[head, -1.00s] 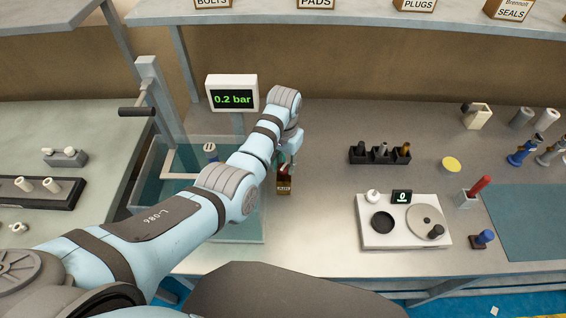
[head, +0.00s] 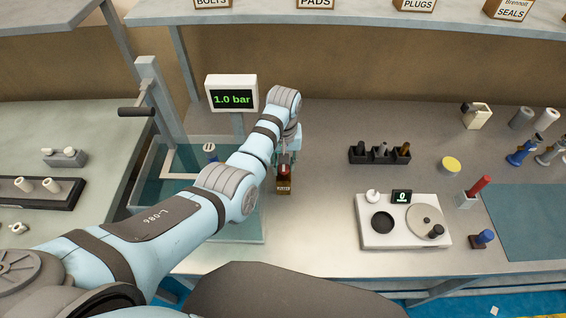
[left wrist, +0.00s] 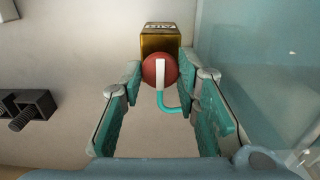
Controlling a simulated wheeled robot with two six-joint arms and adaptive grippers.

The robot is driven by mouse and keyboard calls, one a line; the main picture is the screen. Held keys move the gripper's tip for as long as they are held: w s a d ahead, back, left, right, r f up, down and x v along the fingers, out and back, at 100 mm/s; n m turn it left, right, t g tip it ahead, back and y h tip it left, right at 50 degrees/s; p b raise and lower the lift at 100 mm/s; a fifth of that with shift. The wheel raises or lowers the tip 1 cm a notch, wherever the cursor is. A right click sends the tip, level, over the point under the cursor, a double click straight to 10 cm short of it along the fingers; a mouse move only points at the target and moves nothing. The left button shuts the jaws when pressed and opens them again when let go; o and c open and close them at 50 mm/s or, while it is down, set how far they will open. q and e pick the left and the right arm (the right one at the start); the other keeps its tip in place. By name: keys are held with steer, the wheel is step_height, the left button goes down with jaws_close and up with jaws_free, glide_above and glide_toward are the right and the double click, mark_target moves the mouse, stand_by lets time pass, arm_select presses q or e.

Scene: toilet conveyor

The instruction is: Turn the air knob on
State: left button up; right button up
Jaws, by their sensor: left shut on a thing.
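The air knob (left wrist: 149,72) is red and round with a white bar, and it sits on a small gold-brown block (left wrist: 159,38) in the left wrist view. In the head view the block (head: 284,186) stands on the table beside the glass tank. My left gripper (head: 284,170) is at the knob, and its teal fingers (left wrist: 160,75) are on both sides of it, shut on it. The white bar points along the line from the gripper to the block. A display (head: 232,86) reads 1.0 bar. My right gripper is not in view.
A clear tank (head: 250,228) stands left of the block. A black holder (head: 368,158) with several parts and a white two-plate device (head: 400,238) stand to the right. A teal tube (left wrist: 178,110) runs below the knob. The table between block and device is clear.

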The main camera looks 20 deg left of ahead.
mark_target(284, 167)
arm_select(q)
steer(key=shift+s+f, duration=0.25)
steer(key=o, duration=1.2)
steer(key=shift+w, duration=0.1)
steer(key=shift+c, duration=0.2)
steer(key=shift+w+r, duration=0.1)
steer(key=shift+r, duration=0.25)
step_height(284, 167, up, 7)
